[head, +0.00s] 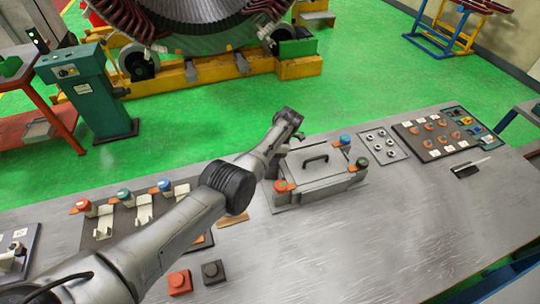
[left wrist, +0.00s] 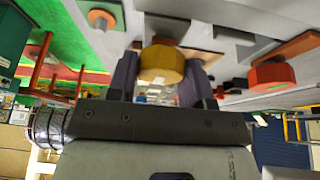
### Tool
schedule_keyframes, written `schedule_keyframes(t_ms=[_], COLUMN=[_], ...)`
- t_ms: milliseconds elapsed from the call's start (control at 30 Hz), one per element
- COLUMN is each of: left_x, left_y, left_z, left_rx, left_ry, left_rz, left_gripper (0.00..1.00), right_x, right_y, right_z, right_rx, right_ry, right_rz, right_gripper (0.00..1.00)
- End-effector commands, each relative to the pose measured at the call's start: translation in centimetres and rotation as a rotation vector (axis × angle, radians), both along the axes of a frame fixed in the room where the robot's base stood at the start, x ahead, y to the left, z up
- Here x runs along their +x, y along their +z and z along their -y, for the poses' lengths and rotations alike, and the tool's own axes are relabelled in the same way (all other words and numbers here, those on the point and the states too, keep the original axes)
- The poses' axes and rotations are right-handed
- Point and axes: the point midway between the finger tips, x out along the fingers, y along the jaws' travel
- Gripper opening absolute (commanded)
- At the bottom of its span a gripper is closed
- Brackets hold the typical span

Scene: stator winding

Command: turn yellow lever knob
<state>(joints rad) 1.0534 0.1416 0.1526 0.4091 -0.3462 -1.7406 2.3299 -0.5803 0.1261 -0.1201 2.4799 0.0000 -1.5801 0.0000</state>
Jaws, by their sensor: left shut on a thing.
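The yellow lever knob (left wrist: 162,64) shows in the left wrist view, between the two fingers of my left gripper (left wrist: 160,78). The gripper is shut on the knob, with a finger on each side. In the head view my left gripper (head: 272,166) is at the left rear corner of a grey box fixture (head: 322,188). There the yellow knob is hidden behind my arm. The fixture has a black handle (head: 315,159) on top. Its other corners carry a red knob (head: 281,186), a blue knob (head: 345,140) and a green knob (head: 362,163). My right gripper is not in view.
Left on the metal table (head: 400,240) is a plate with red (head: 83,205), teal and blue knobs. A red block (head: 179,283) and a black block (head: 213,272) lie in front. A plate with several nuts (head: 380,145) stands right of the fixture. The front right is clear.

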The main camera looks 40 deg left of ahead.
Motion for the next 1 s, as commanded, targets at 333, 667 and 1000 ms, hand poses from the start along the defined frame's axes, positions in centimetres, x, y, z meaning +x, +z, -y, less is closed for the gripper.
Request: schedule_keyframes(t_ms=[333, 667, 1000], left_x=[-0.1, 0.1, 2.0], left_y=[-0.2, 0.3, 5.7], left_z=[0.0, 0.1, 1.4], left_rx=[-0.001, 0.000, 0.000], left_ry=[-0.002, -0.001, -0.003], left_rz=[0.000, 0.001, 0.004], left_gripper=[0.71, 0.72, 0.72], right_x=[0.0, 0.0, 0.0], right_y=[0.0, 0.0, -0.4], right_z=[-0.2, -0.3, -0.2], right_rx=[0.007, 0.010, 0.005], right_ry=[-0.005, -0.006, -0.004], right_rz=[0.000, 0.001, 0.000], right_gripper=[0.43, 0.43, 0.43])
